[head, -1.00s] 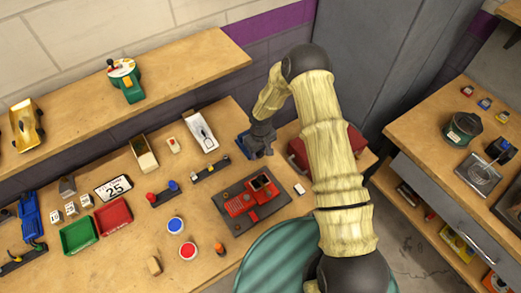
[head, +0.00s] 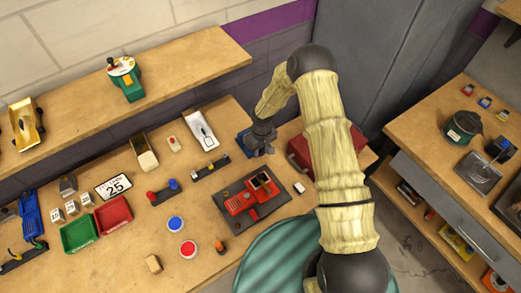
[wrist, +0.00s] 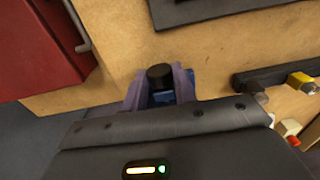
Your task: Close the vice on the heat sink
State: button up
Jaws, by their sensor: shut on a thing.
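A small blue fixture (head: 242,142), which looks like the vice, sits at the back edge of the bench, mostly hidden behind my gripper (head: 259,151) in the head view. In the wrist view my gripper (wrist: 160,88) is shut on a black round knob (wrist: 160,74), one finger on each side of it. Blue parts of the fixture (wrist: 184,84) show just behind the fingers. The heat sink cannot be made out in either view, and the gap between the vice jaws is hidden.
A red machine on a dark plate (head: 226,213) stands in front of my gripper. A red toolbox (wrist: 38,45) stands close on one side, a dark rail with a yellow end (wrist: 300,82) on the other. A white tray (head: 200,129) and several small things lie farther left.

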jog(key=shift+d, duration=0.1)
jog(key=shift+w+d+f+g+y+b, duration=0.1)
jog(key=shift+g+y+b, duration=0.25)
jog(key=shift+y, duration=0.15)
jog(key=shift+w+d+f+g+y+b, duration=0.1)
jog(key=shift+g+y+b, duration=0.1)
jog(key=shift+g+y, duration=0.25)
jog(key=y+b, duration=0.1)
jog(key=b, duration=0.1)
jog(key=g+y+b, duration=0.1)
jog(key=shift+w+d+f+y+b, duration=0.15)
jog(key=shift+f+y+b, duration=0.15)
jog(key=shift+y+b, duration=0.05)
jog(key=g+y+b, duration=0.1)
jog(key=b, duration=0.1)
jog(key=shift+d+g+y+b, duration=0.1)
jog(key=shift+g+y+b, duration=0.2)
jog(key=shift+b, duration=0.1)
jog(key=shift+r+g+y+b, duration=0.1)
jog(key=shift+g+y+b, duration=0.25)
jog(key=shift+b, duration=0.25)
jog(key=shift+r, duration=0.1)
jog(key=o, duration=1)
jog(key=shift+c, duration=0.2)
jog(key=shift+d, duration=0.1)
